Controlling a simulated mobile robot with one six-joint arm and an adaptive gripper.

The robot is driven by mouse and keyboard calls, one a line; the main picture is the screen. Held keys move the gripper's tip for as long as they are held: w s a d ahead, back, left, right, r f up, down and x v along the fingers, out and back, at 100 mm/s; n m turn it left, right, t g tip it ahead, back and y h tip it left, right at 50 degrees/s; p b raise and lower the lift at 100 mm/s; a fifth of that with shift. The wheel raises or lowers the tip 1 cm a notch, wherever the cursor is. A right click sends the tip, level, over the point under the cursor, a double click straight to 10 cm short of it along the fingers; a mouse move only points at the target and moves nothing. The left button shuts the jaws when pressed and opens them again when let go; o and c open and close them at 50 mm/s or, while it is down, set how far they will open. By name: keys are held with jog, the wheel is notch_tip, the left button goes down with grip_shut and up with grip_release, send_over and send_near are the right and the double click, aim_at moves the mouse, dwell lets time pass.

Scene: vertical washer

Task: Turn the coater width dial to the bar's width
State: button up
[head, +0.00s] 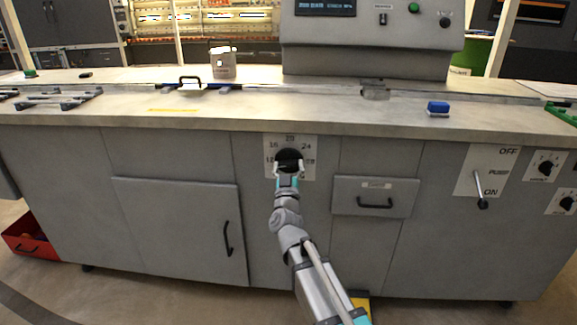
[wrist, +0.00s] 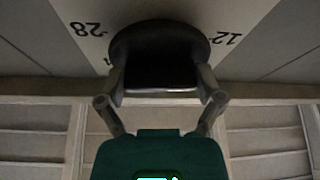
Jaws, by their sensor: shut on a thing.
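The coater width dial (head: 289,160) is a round black knob on a pale numbered plate (head: 309,144) on the grey bench front. Around it I read 12, 16, 20 and 24 in the head view. In the wrist view the dial (wrist: 160,50) fills the top middle, with 28 and 12 printed on either side, upside down. My gripper (head: 289,170) is at the dial from below. Its two fingers (wrist: 160,92) are shut on the dial's lower part in the wrist view. The dial's pointer mark is hidden. I cannot single out the bar among the things on the bench top.
A pump lever (head: 480,190) marked OFF and ON and two smaller dials (head: 545,165) are on the right. A drawer (head: 375,197) and a cabinet door (head: 180,230) flank my arm. A blue block (head: 438,108) and a pale canister (head: 222,63) stand on the bench top.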

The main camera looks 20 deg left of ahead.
jog(key=shift+m, duration=0.6)
jog(key=m+h, duration=0.2)
jog(key=m, duration=0.1)
jog(key=m+h, duration=0.1)
jog(key=m, duration=0.2)
jog(key=shift+a+r+t+h, duration=0.1)
jog(key=shift+a+t+h, duration=0.05)
jog(key=shift+t+h, duration=0.25)
jog(key=m+h, duration=0.1)
jog(key=m, duration=0.2)
jog(key=m+h+p, duration=0.1)
jog(key=m+h, duration=0.1)
jog(key=m, duration=0.2)
jog(key=shift+g+p, duration=0.3)
jog(key=shift+g, duration=0.1)
jog(key=o, duration=0.9)
jog(key=shift+c, duration=0.2)
jog(key=shift+n, duration=0.4)
